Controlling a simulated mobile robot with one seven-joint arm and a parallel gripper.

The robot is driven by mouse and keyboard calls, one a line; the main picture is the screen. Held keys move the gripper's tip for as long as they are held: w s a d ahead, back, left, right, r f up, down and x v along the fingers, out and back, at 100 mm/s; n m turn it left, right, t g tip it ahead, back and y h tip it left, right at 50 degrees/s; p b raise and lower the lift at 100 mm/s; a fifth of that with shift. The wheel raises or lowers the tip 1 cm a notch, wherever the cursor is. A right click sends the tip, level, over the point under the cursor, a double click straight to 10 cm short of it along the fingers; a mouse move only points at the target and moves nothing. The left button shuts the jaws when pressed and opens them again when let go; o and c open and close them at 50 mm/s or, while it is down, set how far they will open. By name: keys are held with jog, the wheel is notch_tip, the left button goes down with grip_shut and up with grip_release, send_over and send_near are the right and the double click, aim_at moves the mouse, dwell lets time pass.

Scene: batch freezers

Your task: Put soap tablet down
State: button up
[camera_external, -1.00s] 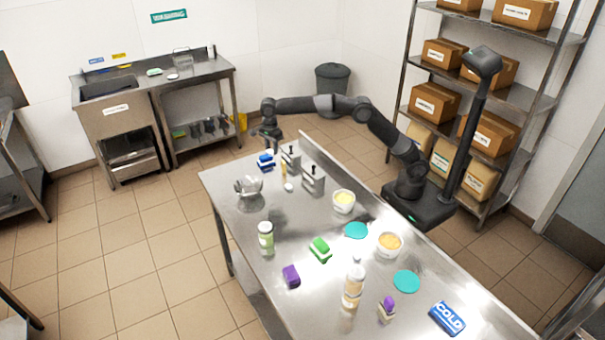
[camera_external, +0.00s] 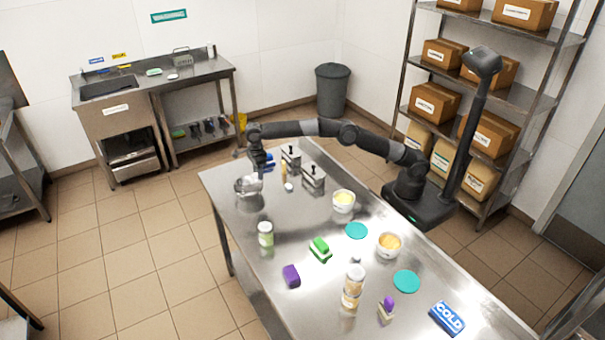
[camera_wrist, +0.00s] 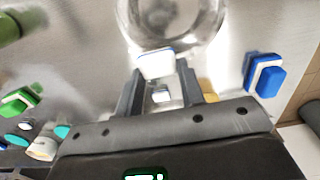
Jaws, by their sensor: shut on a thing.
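The soap tablet, a small white block (camera_wrist: 156,64), sits between my fingertips in the wrist view. My gripper (camera_wrist: 160,76) is shut on it. A shiny metal bowl (camera_wrist: 172,18) lies just beyond the tablet there; the external view shows the bowl (camera_external: 248,186) at the far left end of the steel table (camera_external: 228,215). My gripper (camera_external: 262,171) is above the table, close to the bowl. The tablet is not clear in the external view. I cannot tell how high it is held above the table or whether it overlaps the bowl's rim.
A blue and white sponge (camera_wrist: 265,74) lies right of my gripper. Table between bowl and jar is bare.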

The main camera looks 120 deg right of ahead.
jog(key=shift+w+a+f, duration=0.15)
jog(key=shift+w, duration=0.05)
jog(key=shift+f, duration=2)
jog(key=shift+f, duration=0.2)
jog(key=o, duration=1)
jog(key=shift+c, duration=0.2)
jog(key=shift+r, duration=3.95)
